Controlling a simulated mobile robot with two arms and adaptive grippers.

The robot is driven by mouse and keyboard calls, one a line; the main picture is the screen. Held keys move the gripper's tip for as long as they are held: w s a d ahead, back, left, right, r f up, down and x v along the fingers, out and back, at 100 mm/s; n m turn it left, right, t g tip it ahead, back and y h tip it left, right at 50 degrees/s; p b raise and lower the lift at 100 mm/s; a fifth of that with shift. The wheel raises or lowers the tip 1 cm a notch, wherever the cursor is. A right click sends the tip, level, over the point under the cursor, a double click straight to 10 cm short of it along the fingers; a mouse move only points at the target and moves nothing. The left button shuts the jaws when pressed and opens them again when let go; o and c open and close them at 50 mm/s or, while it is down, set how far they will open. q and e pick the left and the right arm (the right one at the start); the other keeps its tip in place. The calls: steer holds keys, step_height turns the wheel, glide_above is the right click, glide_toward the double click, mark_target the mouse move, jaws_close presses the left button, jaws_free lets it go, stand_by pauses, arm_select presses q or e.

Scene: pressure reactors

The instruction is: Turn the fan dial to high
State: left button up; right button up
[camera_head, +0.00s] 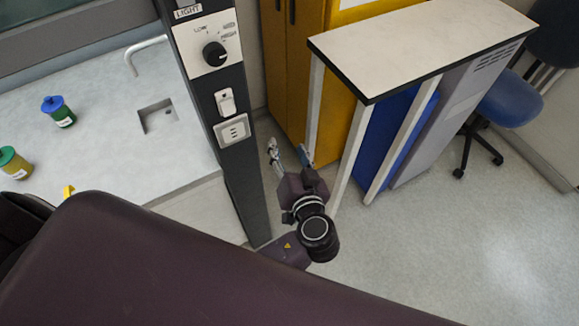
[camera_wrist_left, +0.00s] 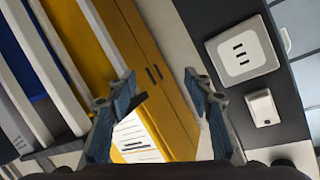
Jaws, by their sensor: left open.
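The fan dial (camera_head: 214,53) is a round black knob on a white plate near the top of a dark post (camera_head: 245,170) in the head view. Small labels stand above and right of the knob; LOW is at the upper left. Its exact setting is too small to tell. My left gripper (camera_head: 288,150) is open and empty, below and to the right of the dial, apart from the post. In the left wrist view both fingers (camera_wrist_left: 160,90) show spread with nothing between them; the dial is not in that view. My right gripper is in neither view.
A white switch (camera_head: 225,102) and a socket plate (camera_head: 233,130) sit below the dial; the socket (camera_wrist_left: 242,50) also shows in the wrist view. A yellow cabinet (camera_head: 283,60) and a white-topped table (camera_head: 420,45) stand right.

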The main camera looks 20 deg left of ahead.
arm_select(q)
step_height(320, 180, down, 7)
steer(key=m+h+b, duration=0.1)
steer(key=shift+d+m+g, duration=0.15)
steer(key=shift+m+g, duration=0.25)
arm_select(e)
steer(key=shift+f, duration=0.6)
